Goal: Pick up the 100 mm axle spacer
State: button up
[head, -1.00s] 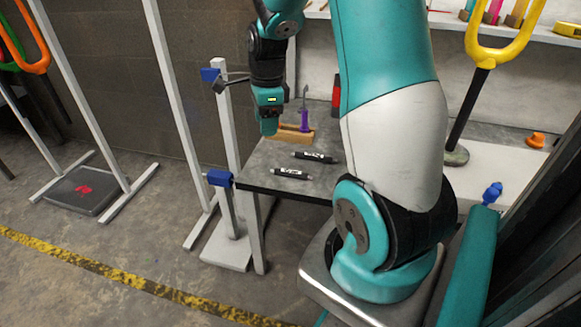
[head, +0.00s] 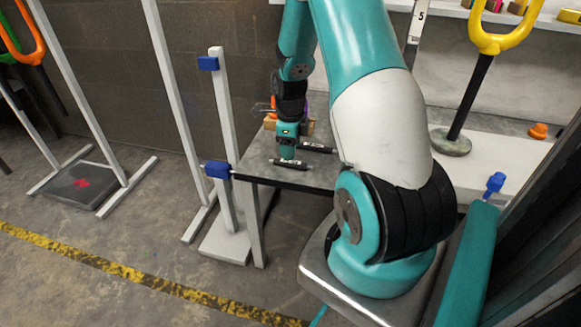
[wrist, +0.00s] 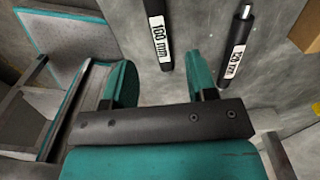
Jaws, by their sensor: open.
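The 100 mm axle spacer is a thin black rod with a white label (wrist: 158,37). In the wrist view it lies at the top, just ahead of the space between my fingertips. In the head view it is the nearer rod (head: 298,163) on the dark table (head: 262,172). A similar rod labelled 120 mm (wrist: 237,47) lies to its right in the wrist view, and is the farther rod (head: 317,147) in the head view. My gripper (wrist: 162,72) is open and empty, pointing down above the table near the 100 mm rod.
A wooden block (head: 309,127) stands at the back of the table, partly hidden by my arm; its edge shows in the wrist view. A yellow-handled stand (head: 452,141) is at right.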

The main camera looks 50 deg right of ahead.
aim_at(291, 164)
notch_tip(291, 164, down, 5)
jog(key=shift+f+b, duration=0.15)
jog(key=shift+b, duration=0.7)
grip_shut()
